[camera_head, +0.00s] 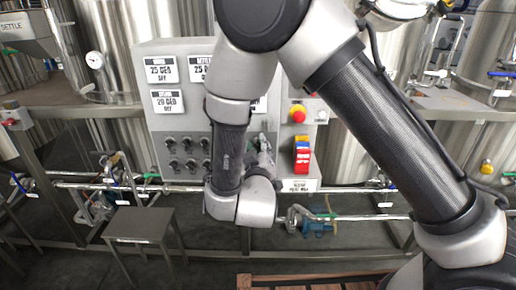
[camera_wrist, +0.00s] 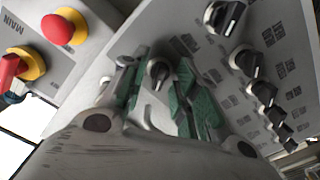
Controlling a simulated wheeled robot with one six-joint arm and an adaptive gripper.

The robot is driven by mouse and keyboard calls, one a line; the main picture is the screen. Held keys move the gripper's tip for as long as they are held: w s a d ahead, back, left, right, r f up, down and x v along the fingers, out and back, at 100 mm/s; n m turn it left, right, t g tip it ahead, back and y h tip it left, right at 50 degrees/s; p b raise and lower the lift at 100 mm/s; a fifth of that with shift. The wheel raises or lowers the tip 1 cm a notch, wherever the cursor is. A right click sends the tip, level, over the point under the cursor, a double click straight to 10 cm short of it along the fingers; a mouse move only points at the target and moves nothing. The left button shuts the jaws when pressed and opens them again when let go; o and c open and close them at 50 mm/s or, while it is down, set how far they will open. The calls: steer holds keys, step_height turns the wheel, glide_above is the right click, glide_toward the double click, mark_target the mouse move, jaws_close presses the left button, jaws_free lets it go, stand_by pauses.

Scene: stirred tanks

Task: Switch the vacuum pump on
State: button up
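A grey control panel (camera_head: 150,115) carries rows of black rotary switches (camera_head: 188,165). In the wrist view, one black knob with a pale pointer (camera_wrist: 158,72) shows between the two green-padded fingers of my gripper (camera_wrist: 163,62). The fingers are apart, one on each side of the knob; I cannot tell whether they touch it. The knob labels are too small or blurred to read, so I cannot tell which knob is the vacuum pump's. In the head view my gripper (camera_head: 264,148) is at the panel's lower right, mostly hidden by my arm.
A red mushroom button on yellow (camera_head: 299,114) and a red-yellow main switch (camera_head: 302,156) sit just right of my gripper. A blue pump-like unit (camera_head: 318,228) stands low behind the pipes. A small metal stool (camera_head: 140,225) stands at left. Steel tanks (camera_head: 110,50) flank the panel.

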jaws_close()
steer(key=m, duration=1.1)
steer(key=shift+m, duration=0.4)
stand_by(0.5)
jaws_free()
